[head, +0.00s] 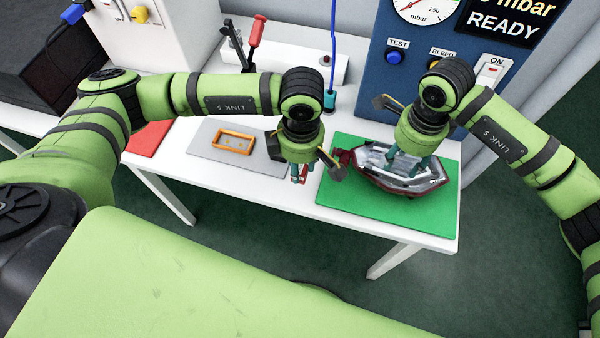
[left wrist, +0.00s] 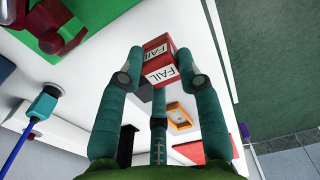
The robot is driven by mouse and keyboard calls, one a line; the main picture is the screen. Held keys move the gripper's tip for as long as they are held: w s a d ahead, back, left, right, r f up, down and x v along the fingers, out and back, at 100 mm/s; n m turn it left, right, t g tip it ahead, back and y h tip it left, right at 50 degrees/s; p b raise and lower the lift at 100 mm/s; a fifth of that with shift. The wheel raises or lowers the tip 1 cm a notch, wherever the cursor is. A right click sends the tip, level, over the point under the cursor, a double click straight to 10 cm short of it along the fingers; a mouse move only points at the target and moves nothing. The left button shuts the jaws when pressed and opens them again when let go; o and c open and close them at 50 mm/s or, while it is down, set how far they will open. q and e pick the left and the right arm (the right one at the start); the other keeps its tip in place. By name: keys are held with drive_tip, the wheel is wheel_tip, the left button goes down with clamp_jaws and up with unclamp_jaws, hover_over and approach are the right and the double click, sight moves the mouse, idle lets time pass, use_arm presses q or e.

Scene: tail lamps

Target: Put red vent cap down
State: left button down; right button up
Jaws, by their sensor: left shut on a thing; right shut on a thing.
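My left gripper (head: 300,172) is above the white table, just left of the green mat (head: 345,207). It is shut on a small red block with white FAIL labels (left wrist: 161,60), held between the teal fingers in the left wrist view. The red of that block also shows below the gripper in the head view. I cannot make out a separate red vent cap. My right gripper (head: 405,168) is shut on the tail lamp (head: 385,176), a clear and dark red housing on the green mat. The right fingertips are partly hidden by the lamp.
An orange frame (head: 234,143) lies on a grey mat (head: 205,139), with a red mat (head: 150,138) farther left. A blue test panel (head: 392,88) and a white fixture (head: 340,68) with a red-handled tool stand at the back. Bare white table shows before the grey mat.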

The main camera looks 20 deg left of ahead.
sight(301, 167)
use_arm(q)
drive_tip(key=shift+f, duration=2.1)
drive_tip(key=c, duration=0.8)
unclamp_jaws()
drive_tip(key=shift+f, duration=0.15)
drive_tip(key=shift+c, duration=0.2)
wheel_tip(301, 167, up, 12)
drive_tip(key=shift+d+r, duration=0.15)
drive_tip(key=shift+r, duration=0.05)
use_arm(e)
drive_tip(key=o, duration=1.2)
drive_tip(key=shift+a, duration=0.1)
